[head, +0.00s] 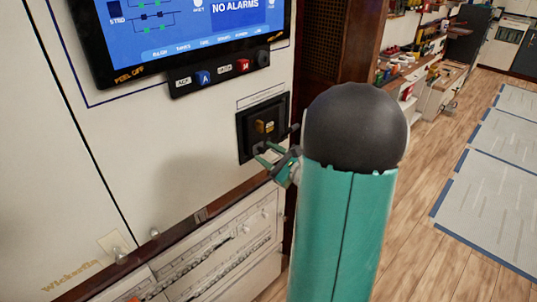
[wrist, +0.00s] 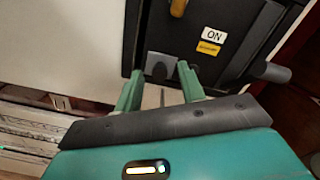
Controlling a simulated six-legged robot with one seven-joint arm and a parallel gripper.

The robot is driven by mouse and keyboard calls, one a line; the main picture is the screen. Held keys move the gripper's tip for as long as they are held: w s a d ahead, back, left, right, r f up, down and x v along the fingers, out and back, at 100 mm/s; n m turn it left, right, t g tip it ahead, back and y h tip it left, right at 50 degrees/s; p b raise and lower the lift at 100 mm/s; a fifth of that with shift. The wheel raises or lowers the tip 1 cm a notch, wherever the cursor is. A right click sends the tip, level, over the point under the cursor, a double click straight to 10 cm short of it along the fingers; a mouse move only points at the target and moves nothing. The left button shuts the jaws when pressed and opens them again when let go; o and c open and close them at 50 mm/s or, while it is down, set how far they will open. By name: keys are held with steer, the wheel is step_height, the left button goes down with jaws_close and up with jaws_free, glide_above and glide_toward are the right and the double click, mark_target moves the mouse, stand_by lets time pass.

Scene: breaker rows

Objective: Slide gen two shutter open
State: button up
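A black breaker unit (head: 247,127) is set in the cream wall below the screen; it fills the top of the wrist view (wrist: 225,22). It carries a white "ON" label, a yellow label (wrist: 208,48) too small to read, and a yellow handle (wrist: 178,7). A grey tab (wrist: 160,64) sits at its lower edge; I cannot tell for sure that it is the shutter's. My green gripper (head: 262,155) is at the unit's lower edge. In the wrist view its fingers (wrist: 160,70) are apart, one on each side of the tab; contact is unclear.
A dark cylindrical knob or lever (wrist: 270,72) sticks out at the unit's right side. A screen (head: 190,30) with a button strip (head: 215,75) is above. A drawer-like panel (head: 215,245) is below. Wood floor (head: 430,150) is open to the right.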

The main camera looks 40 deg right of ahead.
steer(key=shift+w, duration=0.1)
jaws_close()
steer(key=shift+d, duration=2.35)
jaws_free()
steer(key=shift+w+d, duration=0.1)
steer(key=shift+w, duration=0.05)
steer(key=s, duration=1.4)
steer(key=shift+d, duration=0.3)
